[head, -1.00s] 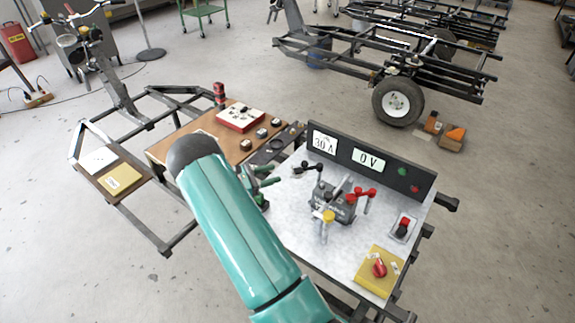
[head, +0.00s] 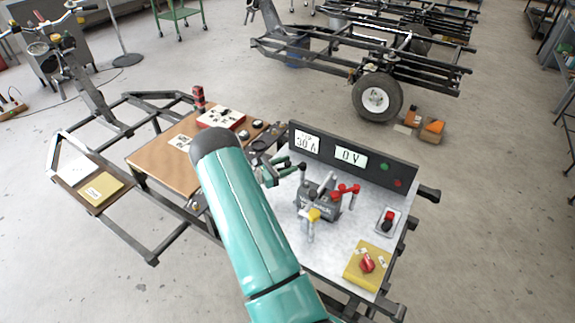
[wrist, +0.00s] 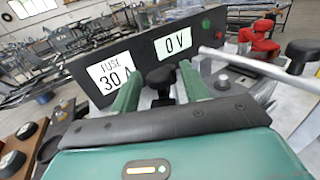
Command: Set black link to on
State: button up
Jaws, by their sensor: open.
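The grey block (head: 317,203) on the metal-topped panel carries levers with black, red and yellow knobs. A black knob (wrist: 160,77) on a dark stem stands between my open gripper's green fingers (wrist: 160,92) in the wrist view; whether they touch it cannot be told. In the head view my gripper (head: 284,168) is at the left of the block, close to a black knob (head: 302,167). A second black knob (wrist: 302,50) shows at the right of the wrist view, beside red knobs (wrist: 262,42). I cannot tell which part is the black link.
The display board reads "FUSE 30 A" (wrist: 115,74) and "0 V" (wrist: 172,42). A yellow box with a red rotary knob (head: 366,264) and a red-black switch (head: 388,220) are at the right. A wooden board (head: 160,152) lies left of the panel.

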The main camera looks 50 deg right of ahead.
jog(key=shift+s+d, duration=0.1)
jog(key=shift+d, duration=0.2)
grip_shut()
